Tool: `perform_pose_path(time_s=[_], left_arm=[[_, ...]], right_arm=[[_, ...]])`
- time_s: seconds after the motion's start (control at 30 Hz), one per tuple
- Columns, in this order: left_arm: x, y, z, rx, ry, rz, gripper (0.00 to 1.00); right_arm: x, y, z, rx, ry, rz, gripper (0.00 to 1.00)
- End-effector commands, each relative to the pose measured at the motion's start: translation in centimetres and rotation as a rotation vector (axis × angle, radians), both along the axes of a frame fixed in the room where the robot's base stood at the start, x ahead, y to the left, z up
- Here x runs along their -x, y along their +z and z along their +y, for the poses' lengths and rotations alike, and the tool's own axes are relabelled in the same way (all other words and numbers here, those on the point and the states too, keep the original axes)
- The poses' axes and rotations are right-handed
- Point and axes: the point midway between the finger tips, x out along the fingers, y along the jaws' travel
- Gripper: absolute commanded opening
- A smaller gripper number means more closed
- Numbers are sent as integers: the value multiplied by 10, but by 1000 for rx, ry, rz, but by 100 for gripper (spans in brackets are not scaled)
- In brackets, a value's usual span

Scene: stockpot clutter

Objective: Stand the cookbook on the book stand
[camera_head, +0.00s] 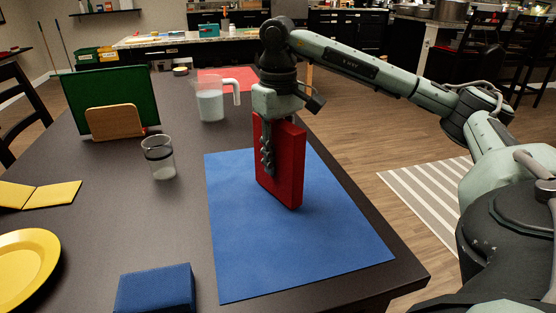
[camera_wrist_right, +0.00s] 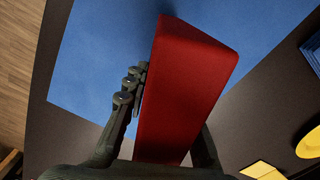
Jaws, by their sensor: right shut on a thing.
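A red book (camera_head: 289,165), which I take to be the cookbook, is upright over the blue mat (camera_head: 325,245). My right gripper (camera_head: 268,160) is shut on it from above, one finger lying along its broad face. In the right wrist view the red book (camera_wrist_right: 185,85) is between the fingers of the right gripper (camera_wrist_right: 160,110). I cannot tell whether its lower edge touches the mat. A wooden holder (camera_head: 114,122) stands at the far left with a green upright panel (camera_head: 118,92) behind its front; I take this to be the book stand. My left gripper is not in view.
A clear measuring jug (camera_head: 210,106) and an empty glass (camera_head: 158,160) stand between the holder and the red book. A yellow plate (camera_head: 22,268), yellow folded cloth or cards (camera_head: 40,196) and a blue block (camera_head: 155,290) lie at the near left. A red mat (camera_head: 228,78) lies farther back.

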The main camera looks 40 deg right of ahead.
Motion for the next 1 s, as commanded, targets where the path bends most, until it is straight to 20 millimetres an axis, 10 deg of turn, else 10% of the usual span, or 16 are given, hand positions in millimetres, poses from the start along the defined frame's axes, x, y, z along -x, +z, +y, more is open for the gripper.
perform_pose_path(time_s=[0.47,0.5,0.63,1.0], left_arm=[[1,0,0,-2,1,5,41],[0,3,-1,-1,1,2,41],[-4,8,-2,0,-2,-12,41],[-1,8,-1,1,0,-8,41]], right_arm=[[-1,-7,0,-1,0,-3,0],[0,-6,0,-1,0,-2,30],[0,-6,0,-1,0,-1,46],[0,-2,0,-1,0,-2,46]])
